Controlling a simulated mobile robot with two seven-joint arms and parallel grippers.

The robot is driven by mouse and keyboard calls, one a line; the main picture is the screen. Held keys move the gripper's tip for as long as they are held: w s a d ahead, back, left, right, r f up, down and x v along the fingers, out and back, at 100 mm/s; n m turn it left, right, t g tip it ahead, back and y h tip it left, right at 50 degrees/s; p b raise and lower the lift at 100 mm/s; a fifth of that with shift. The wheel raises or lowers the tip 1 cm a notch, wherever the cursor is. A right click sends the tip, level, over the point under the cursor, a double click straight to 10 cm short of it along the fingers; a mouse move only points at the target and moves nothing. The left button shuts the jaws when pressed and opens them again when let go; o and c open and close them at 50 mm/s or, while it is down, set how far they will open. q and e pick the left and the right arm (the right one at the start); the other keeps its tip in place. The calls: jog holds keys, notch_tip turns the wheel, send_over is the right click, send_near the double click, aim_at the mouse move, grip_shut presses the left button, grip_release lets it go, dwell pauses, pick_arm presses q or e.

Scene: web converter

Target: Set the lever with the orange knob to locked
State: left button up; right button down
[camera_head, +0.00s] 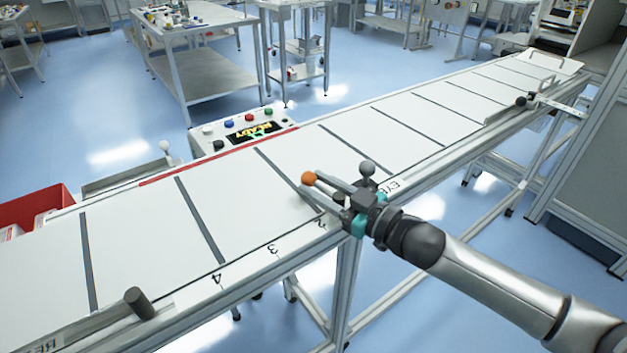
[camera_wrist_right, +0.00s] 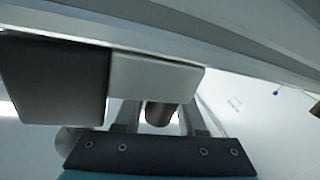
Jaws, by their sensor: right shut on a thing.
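The orange knob (camera_head: 309,178) shows in the head view on the near side of the long white conveyor bench, right at the tips of my right gripper (camera_head: 312,190). The gripper reaches in from the lower right over the bench's near edge. It is shut on the lever; its fingers hide most of the lever, so its exact angle cannot be told. In the right wrist view, a dark grey block and a pale block cover the fingers, and a dark rounded piece (camera_wrist_right: 160,113) shows between them. My left gripper is not in view.
A control box (camera_head: 240,130) with coloured buttons and a lit display stands behind the bench. Other levers sit along it: a dark knob (camera_head: 139,302) at lower left, a grey ball (camera_head: 165,146) at the far side, a black one (camera_head: 521,101) at right. A red bin (camera_head: 40,205) stands left.

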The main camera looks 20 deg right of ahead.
jog(key=shift+f, duration=0.1)
jog(key=c, duration=0.8)
grip_release()
